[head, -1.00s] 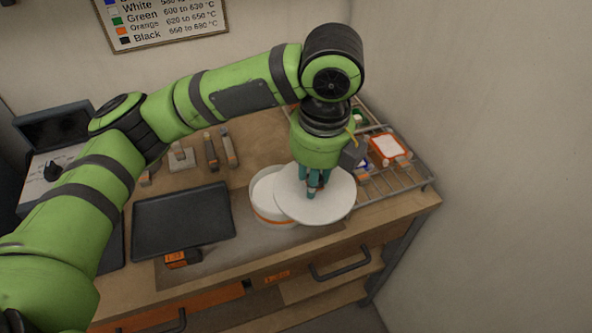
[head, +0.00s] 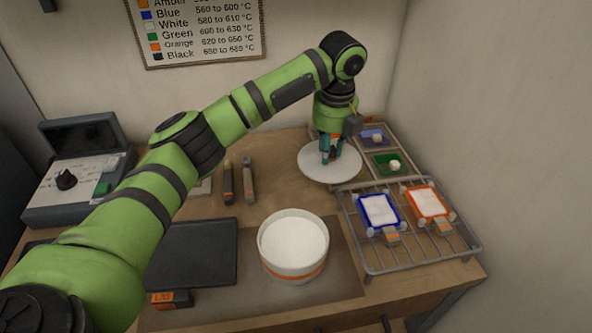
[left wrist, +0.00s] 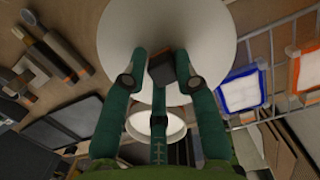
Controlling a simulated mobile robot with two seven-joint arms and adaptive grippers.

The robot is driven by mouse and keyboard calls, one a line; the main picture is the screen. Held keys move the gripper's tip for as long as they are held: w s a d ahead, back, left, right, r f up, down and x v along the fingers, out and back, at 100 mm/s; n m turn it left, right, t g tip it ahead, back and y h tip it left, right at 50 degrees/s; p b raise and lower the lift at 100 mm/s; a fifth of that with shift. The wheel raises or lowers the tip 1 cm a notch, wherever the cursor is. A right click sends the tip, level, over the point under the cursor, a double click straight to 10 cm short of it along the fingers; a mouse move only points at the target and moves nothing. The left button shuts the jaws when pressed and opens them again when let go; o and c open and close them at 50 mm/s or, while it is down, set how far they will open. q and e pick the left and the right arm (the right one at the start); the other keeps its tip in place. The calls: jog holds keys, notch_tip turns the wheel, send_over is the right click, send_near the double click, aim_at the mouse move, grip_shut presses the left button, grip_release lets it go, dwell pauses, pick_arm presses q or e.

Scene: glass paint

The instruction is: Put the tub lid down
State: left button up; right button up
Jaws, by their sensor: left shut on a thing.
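The tub lid (head: 316,173) is a white round disc at the back of the workbench, below my left gripper (head: 331,155). My left gripper is shut on the lid's dark knob, which shows between the teal fingers in the left wrist view (left wrist: 160,72). The lid looks level and at or just above the bench top; I cannot tell whether it touches. The open white tub (head: 293,246) with an orange band stands in front on a grey mat, filled with white material. It also shows in the left wrist view (left wrist: 157,126). My right gripper is not in view.
A wire rack (head: 410,258) at the right holds a blue-framed tile (head: 380,210) and an orange-framed tile (head: 428,203). Blue and green pieces lie behind it. Two tools (head: 238,182) lie left of the lid. A dark tray (head: 190,252) lies left of the tub.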

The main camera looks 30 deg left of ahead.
aim_at(289, 175)
pick_arm(q)
jog(key=a+f+p, duration=0.1)
jog(key=a+f, duration=0.1)
jog(key=a, duration=0.1)
jog(key=a+f, duration=0.2)
jog(key=a, duration=0.2)
jog(key=w+a+f+p, duration=0.1)
jog(key=a+f, duration=0.1)
jog(key=a, duration=0.1)
jog(key=shift+w+a+p, duration=0.1)
jog(key=shift+a+p, duration=0.05)
jog(key=shift+p, duration=0.15)
jog(key=shift+a+f, duration=0.15)
jog(key=shift+a, duration=0.05)
notch_tip(289, 175, down, 4)
jog(key=shift+r+p, duration=0.1)
jog(key=shift+p, duration=0.6)
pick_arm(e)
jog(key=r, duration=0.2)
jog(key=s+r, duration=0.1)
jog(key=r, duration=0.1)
pick_arm(q)
jog(key=shift+f, duration=0.25)
jog(key=o, duration=1)
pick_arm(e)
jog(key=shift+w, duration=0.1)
pick_arm(q)
jog(key=shift+o, duration=0.2)
